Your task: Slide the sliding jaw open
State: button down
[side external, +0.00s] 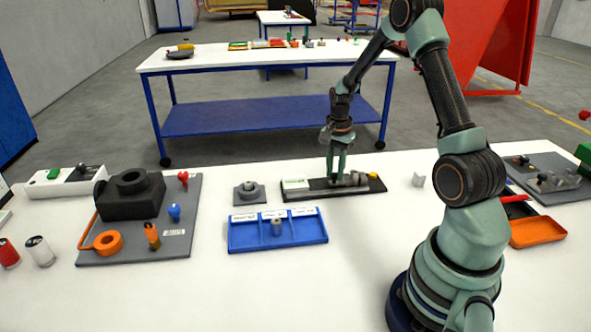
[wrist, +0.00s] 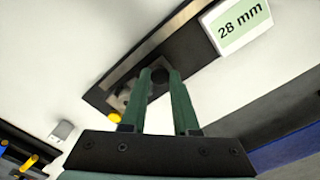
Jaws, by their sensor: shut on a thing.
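The measuring fixture is a long black base (side external: 318,195) with a pale label plate at its left end. In the wrist view the label plate (wrist: 237,25) reads "28 mm". The sliding jaw (side external: 345,180) is a grey block on the right half of the base. My gripper (side external: 336,176) points down over the fixture. In the wrist view my gripper (wrist: 160,78) has its two green fingers on either side of a dark round knob (wrist: 160,75) and is shut on it. The fingers partly hide the jaw.
A small grey holder (side external: 249,193) stands to the left. A small light block (side external: 418,180) stands to the right. A yellow knob (side external: 380,173) is at the base's right end.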

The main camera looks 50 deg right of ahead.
aim_at(324, 186)
jog(key=shift+w+a, duration=1)
jog(key=c, duration=0.9)
grip_release()
jog(key=shift+r, duration=0.1)
notch_tip(324, 186, up, 12)
